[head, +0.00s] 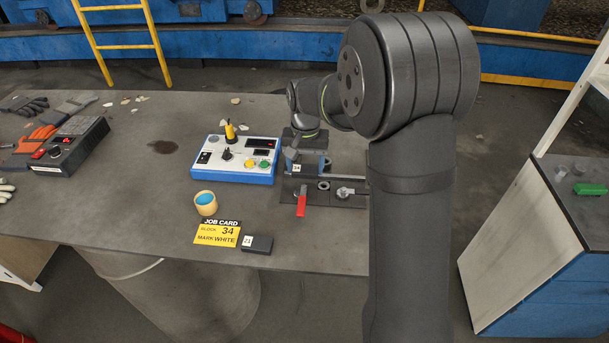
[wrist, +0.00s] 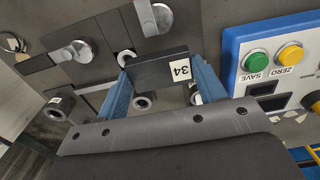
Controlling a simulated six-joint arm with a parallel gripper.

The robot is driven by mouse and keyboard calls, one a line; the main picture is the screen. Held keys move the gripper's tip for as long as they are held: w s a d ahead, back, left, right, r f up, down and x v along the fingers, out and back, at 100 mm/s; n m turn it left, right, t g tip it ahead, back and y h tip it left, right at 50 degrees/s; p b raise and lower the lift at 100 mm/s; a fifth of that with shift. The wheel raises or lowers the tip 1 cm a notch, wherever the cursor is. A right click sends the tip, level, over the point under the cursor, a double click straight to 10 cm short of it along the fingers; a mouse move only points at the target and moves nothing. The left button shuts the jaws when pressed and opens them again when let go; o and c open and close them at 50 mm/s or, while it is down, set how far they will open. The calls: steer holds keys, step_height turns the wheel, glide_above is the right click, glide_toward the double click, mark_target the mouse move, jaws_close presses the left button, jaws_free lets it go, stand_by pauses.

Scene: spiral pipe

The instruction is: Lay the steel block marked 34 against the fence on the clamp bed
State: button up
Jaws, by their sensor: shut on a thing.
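The dark steel block marked 34 (wrist: 150,72) is between the two blue fingers of my gripper (wrist: 160,70), with its white label facing the wrist camera. In the head view my gripper (head: 297,157) is over the back left part of the clamp bed (head: 345,201), and the label 34 shows just below the fingers. The block appears to be above the bed; whether it touches the bed or the fence I cannot tell. A thin grey bar, perhaps the fence (head: 340,178), runs across the bed. My arm hides the bed's right end.
A red-handled clamp (head: 301,204) stands at the bed's front left. The blue and white control box (head: 235,158) is close on the left. A dark block marked 21 (head: 262,244) lies beside the yellow job card (head: 217,233).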

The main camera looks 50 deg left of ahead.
mark_target(304, 168)
steer(key=shift+a+f, duration=0.1)
steer(key=shift+f, duration=1.95)
steer(key=shift+f, duration=0.15)
steer(key=o, duration=1.3)
steer(key=shift+c, duration=0.2)
step_height(304, 168, up, 12)
steer(key=shift+r, duration=0.15)
